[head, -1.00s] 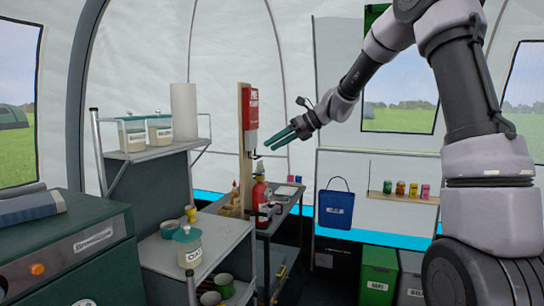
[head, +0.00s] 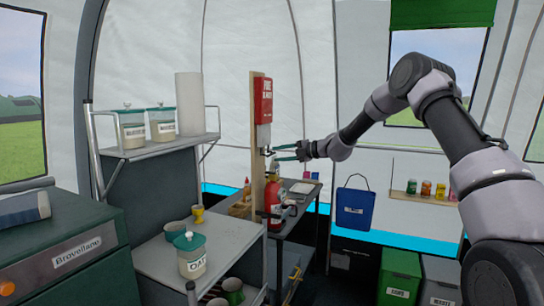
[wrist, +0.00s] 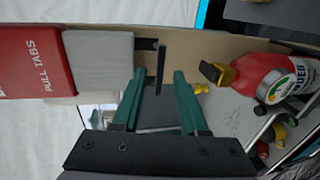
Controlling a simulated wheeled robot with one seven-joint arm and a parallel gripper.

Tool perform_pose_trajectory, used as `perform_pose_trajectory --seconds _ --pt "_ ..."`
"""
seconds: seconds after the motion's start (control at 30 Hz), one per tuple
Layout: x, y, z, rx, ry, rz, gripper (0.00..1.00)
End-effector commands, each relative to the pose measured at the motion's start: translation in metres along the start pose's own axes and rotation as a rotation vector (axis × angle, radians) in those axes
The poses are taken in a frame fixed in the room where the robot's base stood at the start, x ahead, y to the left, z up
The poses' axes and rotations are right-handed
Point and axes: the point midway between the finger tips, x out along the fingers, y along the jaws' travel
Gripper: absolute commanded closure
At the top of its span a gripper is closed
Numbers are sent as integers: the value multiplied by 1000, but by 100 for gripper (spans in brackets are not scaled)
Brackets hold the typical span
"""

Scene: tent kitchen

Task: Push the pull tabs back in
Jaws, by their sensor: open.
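The red fire-blanket box (head: 263,98) hangs on a wooden board; the wrist view shows its "PULL TABS" lettering (wrist: 40,62). A pale grey-white block (head: 263,136) extends from its lower end. Dark pull tabs (head: 266,151) show below that block. In the wrist view, a short dark tab (wrist: 147,44) lies by the block's end, and a longer thin one (wrist: 160,68) points toward my gripper. My gripper (head: 277,154), with green fingers, is open. In the wrist view, the thin tab lies between the fingertips (wrist: 158,76); I cannot tell whether it touches them.
A red extinguisher (head: 273,196) stands below the box, close to my gripper in the wrist view (wrist: 265,75). A dark side table (head: 300,205) holds small items. Shelves with jars (head: 162,127) stand left. A blue bag (head: 353,208) hangs to the right.

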Motion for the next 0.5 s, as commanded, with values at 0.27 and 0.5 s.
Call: perform_pose_trajectory --seconds 0.27,0.5 --pt "34 0 0 -1 0 0 57" --pt "38 0 0 -1 -1 -1 57"
